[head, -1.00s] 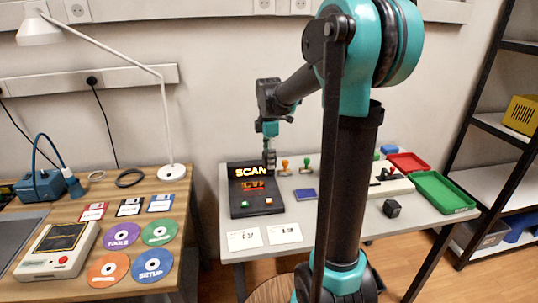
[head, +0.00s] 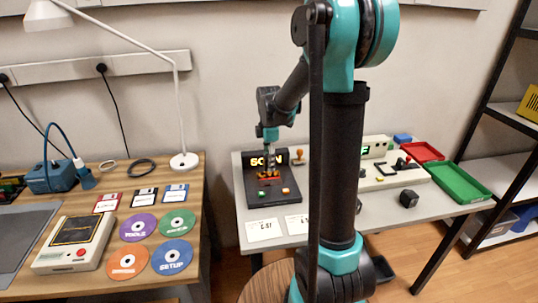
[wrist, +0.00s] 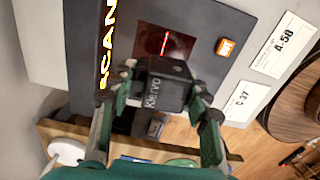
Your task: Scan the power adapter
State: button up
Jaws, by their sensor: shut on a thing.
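The power adapter (wrist: 165,85) is a black block with "Klervo" in pale letters. My gripper (wrist: 160,92) is shut on it, with a finger on each side. The black scanner (head: 270,188) stands on the white table with a lit yellow "SCAN" sign, partly hidden by my gripper. In the wrist view the scanner (wrist: 205,65) shows a dark window (wrist: 160,42) with a red line, just beyond the adapter. In the head view my gripper (head: 270,160) is over the scanner; the adapter is hard to make out there. Whether it touches the scanner cannot be told.
Two white cards (head: 265,229) lie before the scanner. An orange-topped stamp (head: 298,156), a black cube (head: 409,198), a red tray (head: 422,151) and a green tray (head: 462,182) are to the right. A wooden desk with discs stands left. My arm hides part of the table.

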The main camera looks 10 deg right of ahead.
jog(key=shift+f, duration=0.3)
jog(key=shift+r, duration=3.05)
